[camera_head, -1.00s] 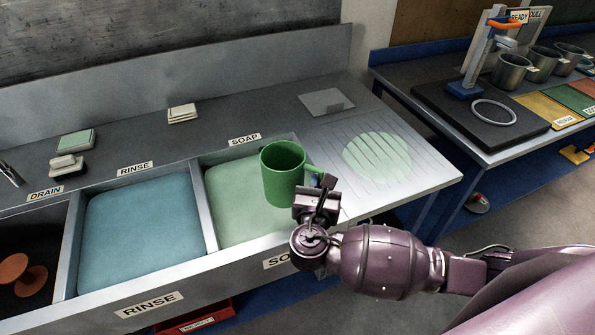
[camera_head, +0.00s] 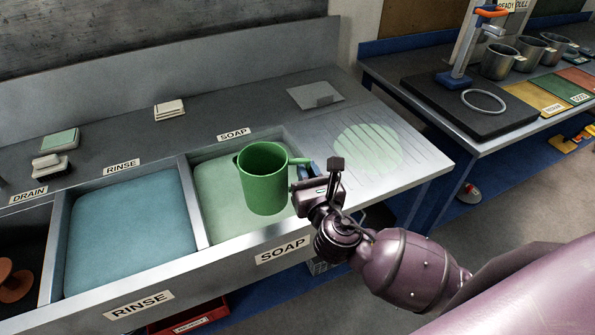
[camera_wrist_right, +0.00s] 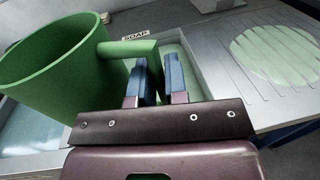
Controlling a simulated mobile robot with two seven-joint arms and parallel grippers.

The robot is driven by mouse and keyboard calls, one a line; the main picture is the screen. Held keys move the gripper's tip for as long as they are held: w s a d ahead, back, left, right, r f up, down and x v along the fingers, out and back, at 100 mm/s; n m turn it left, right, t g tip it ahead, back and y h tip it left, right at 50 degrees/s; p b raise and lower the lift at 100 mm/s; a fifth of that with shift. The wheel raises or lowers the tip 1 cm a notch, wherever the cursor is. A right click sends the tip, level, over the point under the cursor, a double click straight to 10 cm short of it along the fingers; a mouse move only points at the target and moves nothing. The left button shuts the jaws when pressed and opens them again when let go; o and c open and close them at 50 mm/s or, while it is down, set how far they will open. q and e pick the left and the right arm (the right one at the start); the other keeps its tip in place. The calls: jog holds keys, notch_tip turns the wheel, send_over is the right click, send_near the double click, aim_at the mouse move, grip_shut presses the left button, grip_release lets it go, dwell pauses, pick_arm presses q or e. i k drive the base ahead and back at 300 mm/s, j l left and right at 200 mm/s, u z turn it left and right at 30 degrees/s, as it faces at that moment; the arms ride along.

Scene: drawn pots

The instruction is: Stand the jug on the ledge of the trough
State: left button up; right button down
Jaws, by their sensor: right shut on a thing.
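A green jug (camera_head: 264,180) is held upright above the soap basin (camera_head: 217,209) of the trough; it also shows at the left of the right wrist view (camera_wrist_right: 52,62). My right gripper (camera_head: 306,178) is at the jug's right side, shut on its handle. In the right wrist view the blue fingertips (camera_wrist_right: 158,78) close around the handle (camera_wrist_right: 127,48). The ribbed ledge (camera_head: 407,158) of the trough, with a pale green round patch (camera_head: 368,147), lies to the right of the jug and is empty. My left gripper is not in view.
The blue rinse basin (camera_head: 125,230) is left of the soap basin, with raised walls between. A grey plate (camera_head: 315,95) lies behind the ledge. A bench with a stand (camera_head: 462,65), ring (camera_head: 484,102) and metal pots (camera_head: 499,62) is at the right, beyond a gap.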

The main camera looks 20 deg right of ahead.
aim_at(248, 115)
jog(key=i+l+u, duration=0.1)
jog(key=l+u, duration=0.65)
jog(key=l, duration=0.15)
jog(key=l+u, duration=0.35)
jog(key=l, duration=0.15)
